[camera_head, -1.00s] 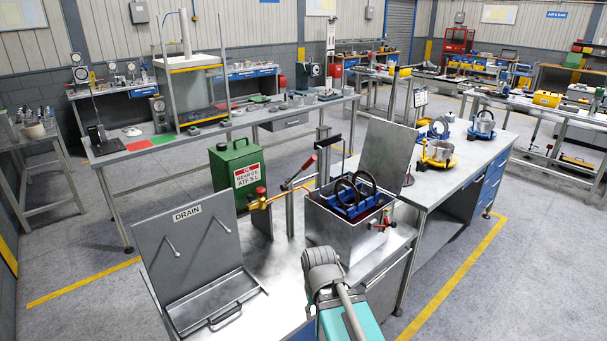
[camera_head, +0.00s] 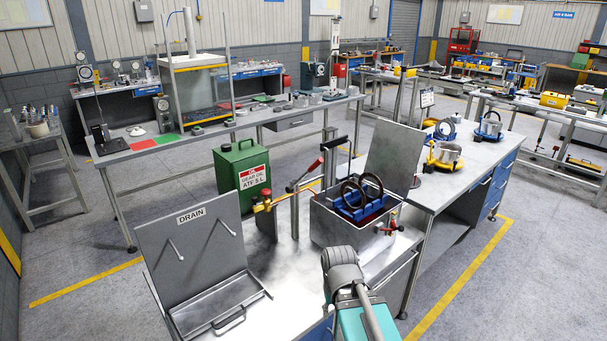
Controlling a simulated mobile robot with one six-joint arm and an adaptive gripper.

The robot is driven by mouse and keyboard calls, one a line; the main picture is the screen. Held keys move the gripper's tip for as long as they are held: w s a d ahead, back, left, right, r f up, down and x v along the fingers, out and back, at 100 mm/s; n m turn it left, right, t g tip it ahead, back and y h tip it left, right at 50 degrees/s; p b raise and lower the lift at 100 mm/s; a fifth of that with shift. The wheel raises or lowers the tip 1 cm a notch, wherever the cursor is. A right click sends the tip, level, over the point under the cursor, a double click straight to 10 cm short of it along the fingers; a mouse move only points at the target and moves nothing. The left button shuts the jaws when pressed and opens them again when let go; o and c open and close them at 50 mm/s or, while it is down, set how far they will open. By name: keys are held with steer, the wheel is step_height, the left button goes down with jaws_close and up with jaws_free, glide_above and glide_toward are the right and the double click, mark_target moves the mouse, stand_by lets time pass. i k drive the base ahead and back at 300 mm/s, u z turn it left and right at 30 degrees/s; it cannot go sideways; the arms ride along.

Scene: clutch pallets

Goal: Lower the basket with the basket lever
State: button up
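The basket (camera_head: 349,213) is blue and holds dark rings (camera_head: 372,185). It sits in the mouth of an open steel tank (camera_head: 335,227), and the rings stand above the rim; its lower part is hidden. A lever (camera_head: 305,177) with a red grip slants up to the right at the tank's back left, beside a post. My grey and teal arm is at the bottom centre, in front of the tank. My gripper is not visible.
The tank's lid (camera_head: 396,160) stands open behind it. A green oil can (camera_head: 240,170) and brass valve fittings stand to its left. An open drain tray (camera_head: 215,300) with a raised lid is at the front left. A workbench (camera_head: 470,170) adjoins on the right.

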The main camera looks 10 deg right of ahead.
mark_target(290, 188)
steer(key=i, duration=0.95)
steer(key=u, duration=0.05)
